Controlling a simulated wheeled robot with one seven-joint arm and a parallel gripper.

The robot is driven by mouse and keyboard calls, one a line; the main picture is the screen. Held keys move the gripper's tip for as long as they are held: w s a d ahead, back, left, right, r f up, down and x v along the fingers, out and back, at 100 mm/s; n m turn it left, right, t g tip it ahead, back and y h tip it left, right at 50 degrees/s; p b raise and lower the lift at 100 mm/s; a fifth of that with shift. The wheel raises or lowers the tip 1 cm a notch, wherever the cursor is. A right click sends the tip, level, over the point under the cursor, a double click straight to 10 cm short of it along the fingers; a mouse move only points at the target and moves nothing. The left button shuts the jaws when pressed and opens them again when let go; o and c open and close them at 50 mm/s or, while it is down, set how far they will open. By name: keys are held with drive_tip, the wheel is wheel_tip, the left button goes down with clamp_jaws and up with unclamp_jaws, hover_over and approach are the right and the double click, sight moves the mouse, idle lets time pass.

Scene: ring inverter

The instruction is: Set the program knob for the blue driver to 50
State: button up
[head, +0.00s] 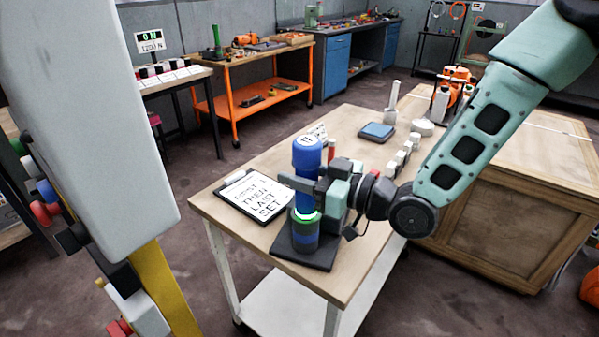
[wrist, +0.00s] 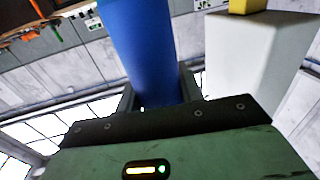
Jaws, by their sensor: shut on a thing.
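A blue cylinder (head: 307,154) with a marked pale top stands upright at the near end of the wooden table; I take it for the blue driver. My gripper (head: 308,188) is shut around its lower part from the right. The wrist view also shows the blue cylinder (wrist: 138,45) between the fingers of my gripper (wrist: 160,92).
A clipboard (head: 252,194) with large lettering lies left of the stand. Pale blocks (head: 403,155), a blue pad (head: 376,131) and a white upright piece (head: 391,100) stand farther back. A wooden crate (head: 500,215) is at the right. An orange workbench (head: 250,85) is behind.

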drive_tip(key=o, duration=1.2)
drive_tip(key=shift+r, duration=0.1)
drive_tip(key=shift+d, duration=0.15)
drive_tip(key=shift+s+d, duration=0.15)
drive_tip(key=shift+d, duration=0.15)
drive_tip(key=v, duration=0.8)
drive_tip(key=shift+s+r, duration=0.1)
drive_tip(key=shift+r, duration=0.15)
drive_tip(key=shift+f+p+v, duration=0.1)
drive_tip(key=shift+p+v, duration=2)
drive_tip(key=shift+p, duration=0.65)
drive_tip(key=shift+f+p+v, duration=0.15)
drive_tip(key=shift+p+v, duration=1.95)
drive_tip(key=shift+p, duration=0.6)
